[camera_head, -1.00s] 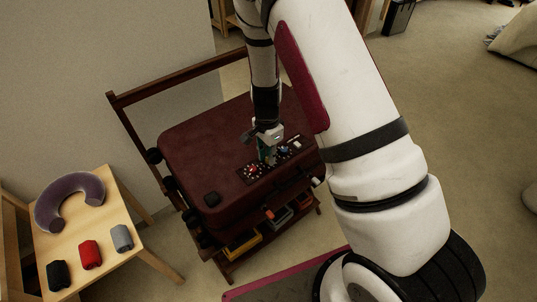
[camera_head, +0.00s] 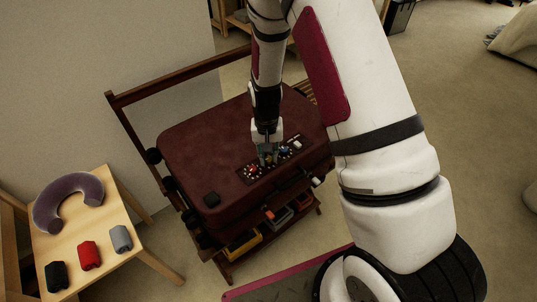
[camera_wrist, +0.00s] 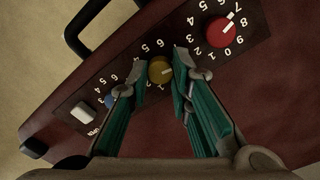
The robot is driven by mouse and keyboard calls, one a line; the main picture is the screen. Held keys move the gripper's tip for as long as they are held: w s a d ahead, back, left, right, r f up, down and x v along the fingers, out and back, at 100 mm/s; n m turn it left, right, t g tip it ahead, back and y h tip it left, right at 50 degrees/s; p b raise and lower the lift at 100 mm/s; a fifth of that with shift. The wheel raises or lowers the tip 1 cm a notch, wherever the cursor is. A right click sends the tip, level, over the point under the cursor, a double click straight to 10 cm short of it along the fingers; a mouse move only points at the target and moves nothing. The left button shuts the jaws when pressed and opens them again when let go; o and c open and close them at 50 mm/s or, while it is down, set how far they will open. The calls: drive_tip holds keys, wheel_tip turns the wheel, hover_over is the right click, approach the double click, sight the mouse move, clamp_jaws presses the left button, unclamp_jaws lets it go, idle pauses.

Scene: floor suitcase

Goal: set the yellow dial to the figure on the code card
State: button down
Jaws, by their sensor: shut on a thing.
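The yellow dial (camera_wrist: 160,70) sits on the dark panel of the maroon suitcase (camera_head: 205,138), between a red dial (camera_wrist: 222,31) and a small blue dial (camera_wrist: 110,100). My gripper (camera_wrist: 160,69) is shut on the yellow dial, one teal-padded finger on each side. A pale mark on the dial points right, toward the right finger; the figure there is hidden. Some white figures, such as 5 and 6, show above the dial. In the head view my gripper (camera_head: 268,158) points down at the panel and hides the yellow dial. I cannot make out a code card.
A white button (camera_wrist: 84,115) is at the panel's left end in the wrist view. The suitcase lies on a dark wooden rack (camera_head: 180,75). A light wooden table (camera_head: 130,235) with a purple neck pillow (camera_head: 48,207) and small rolls stands to the left.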

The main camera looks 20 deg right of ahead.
sight(267, 159)
drive_tip(key=n, duration=0.5)
drive_tip(key=shift+n, duration=0.3)
idle(0.4)
drive_tip(key=c, duration=1.4)
unclamp_jaws()
drive_tip(key=shift+c, duration=0.2)
wheel_tip(267, 159, up, 12)
drive_tip(key=shift+a, duration=0.25)
